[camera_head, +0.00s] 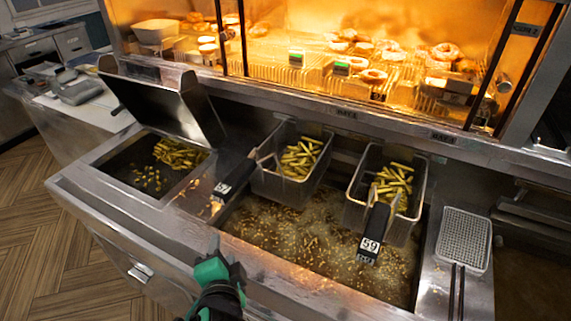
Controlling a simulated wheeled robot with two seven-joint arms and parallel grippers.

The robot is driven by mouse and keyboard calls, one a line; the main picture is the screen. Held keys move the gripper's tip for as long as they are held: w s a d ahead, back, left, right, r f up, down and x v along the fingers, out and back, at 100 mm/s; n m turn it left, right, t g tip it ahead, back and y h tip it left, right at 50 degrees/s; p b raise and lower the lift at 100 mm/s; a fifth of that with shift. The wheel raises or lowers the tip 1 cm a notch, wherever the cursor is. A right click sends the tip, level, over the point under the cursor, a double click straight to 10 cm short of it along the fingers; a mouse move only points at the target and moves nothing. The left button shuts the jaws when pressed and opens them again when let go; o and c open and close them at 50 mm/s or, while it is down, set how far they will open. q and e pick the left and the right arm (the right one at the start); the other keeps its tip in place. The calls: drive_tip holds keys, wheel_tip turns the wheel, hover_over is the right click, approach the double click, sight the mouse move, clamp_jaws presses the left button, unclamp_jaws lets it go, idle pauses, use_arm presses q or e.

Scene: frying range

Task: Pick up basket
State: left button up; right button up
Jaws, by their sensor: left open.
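Two wire fry baskets hang at the back of the fryer, above bubbling oil (300,245). The left basket (285,188) holds fries, and its dark handle (236,174) with a number tag points toward the front left. The right basket (405,228) also holds fries, and its black handle (376,222) points forward with a tag that seems to read 59. My left gripper (222,258), with green parts, is at the fryer's front edge, below the left basket's handle and apart from both baskets. It is open and empty. My right gripper is not in view.
A bin (125,170) with loose fries lies left of the oil, under a raised metal lid (150,105). A mesh skimmer (463,240) rests on the right ledge. A lit display case (350,50) with donuts stands behind. Open floor (40,230) lies at left.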

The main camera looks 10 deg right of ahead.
sight(252, 170)
use_arm(q)
drive_tip(key=d+r+m+t+h, duration=0.1)
drive_tip(key=d+r+m+t, duration=0.4)
drive_tip(key=r, duration=0.5)
drive_tip(key=shift+g, duration=0.4)
drive_tip(key=w+p, duration=0.1)
drive_tip(key=w, duration=0.1)
drive_tip(key=w+d, duration=0.1)
drive_tip(key=w, duration=0.2)
drive_tip(key=w+d+p, duration=0.1)
drive_tip(key=w, duration=0.2)
drive_tip(key=shift+p, duration=0.35)
drive_tip(key=shift+w+r, duration=0.15)
drive_tip(key=shift+w, duration=0.05)
drive_tip(key=w+p, duration=0.1)
drive_tip(key=w, duration=0.1)
drive_tip(key=w+p, duration=0.1)
drive_tip(key=w, duration=0.1)
drive_tip(key=shift+w+d+r+p, duration=0.1)
drive_tip(key=shift+d+r+p, duration=0.25)
drive_tip(key=shift+d, duration=0.05)
drive_tip(key=shift+w, duration=0.25)
drive_tip(key=shift+f, duration=0.15)
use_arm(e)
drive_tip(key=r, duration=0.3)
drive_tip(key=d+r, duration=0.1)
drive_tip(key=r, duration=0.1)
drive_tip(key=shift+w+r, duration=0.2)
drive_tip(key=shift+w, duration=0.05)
